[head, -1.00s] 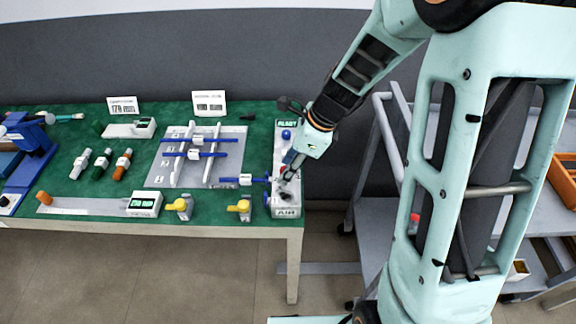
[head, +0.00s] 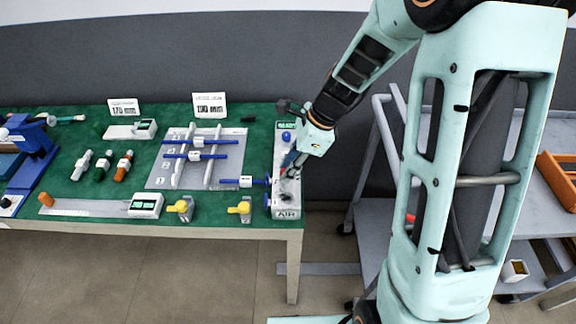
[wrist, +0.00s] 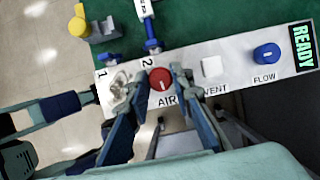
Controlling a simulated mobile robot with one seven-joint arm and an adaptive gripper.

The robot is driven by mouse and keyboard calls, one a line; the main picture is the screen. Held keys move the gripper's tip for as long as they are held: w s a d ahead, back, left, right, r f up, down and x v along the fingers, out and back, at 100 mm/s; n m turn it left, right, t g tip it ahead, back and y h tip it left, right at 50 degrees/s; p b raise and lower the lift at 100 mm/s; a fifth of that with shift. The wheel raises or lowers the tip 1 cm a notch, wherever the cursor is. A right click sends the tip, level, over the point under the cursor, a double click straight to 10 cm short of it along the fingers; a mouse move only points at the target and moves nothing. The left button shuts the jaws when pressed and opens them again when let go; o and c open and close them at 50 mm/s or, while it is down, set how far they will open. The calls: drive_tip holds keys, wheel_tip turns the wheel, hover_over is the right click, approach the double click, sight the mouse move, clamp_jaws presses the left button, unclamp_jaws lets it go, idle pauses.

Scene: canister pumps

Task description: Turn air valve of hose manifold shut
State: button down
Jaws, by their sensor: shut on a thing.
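The hose manifold (head: 286,200) is a long white box at the right end of the green table. In the wrist view its top (wrist: 213,68) carries the red round air valve knob (wrist: 160,79), labelled AIR, with a white mark that looks roughly upright in the picture. My gripper (wrist: 156,82) has its fingers on both sides of this knob and is shut on it. In the head view my gripper (head: 290,168) is over the manifold and hides most of the knob.
A blue FLOW knob (wrist: 267,54), a white VENT button (wrist: 212,67) and a READY display (wrist: 302,46) share the manifold. A blue-ended hose (head: 243,181) meets its left side. Yellow-handled valves (head: 240,207) stand at the table's front. A grey cart (head: 375,190) is to the right.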

drive_tip(key=n, duration=0.1)
drive_tip(key=n+g+p, duration=0.1)
drive_tip(key=n, duration=0.1)
drive_tip(key=shift+w+r+n+p, duration=0.15)
drive_tip(key=shift+n+p, duration=0.15)
drive_tip(key=n+g+p, duration=0.1)
drive_tip(key=n+g, duration=0.1)
drive_tip(key=n, duration=0.2)
drive_tip(key=shift+w+a+n+h+p, duration=0.1)
drive_tip(key=shift+n+h+p, duration=0.2)
drive_tip(key=shift+h+p, duration=0.1)
drive_tip(key=n+g+h+p, duration=0.1)
drive_tip(key=n, duration=0.3)
drive_tip(key=shift+w, duration=0.1)
drive_tip(key=shift+a+n+g+h, duration=0.15)
drive_tip(key=shift+n+h, duration=0.25)
drive_tip(key=shift+n, duration=0.5)
drive_tip(key=shift+n+g+h, duration=0.15)
drive_tip(key=shift+n+h, duration=0.25)
drive_tip(key=shift+n, duration=0.5)
drive_tip(key=c, duration=1.7)
unclamp_jaws()
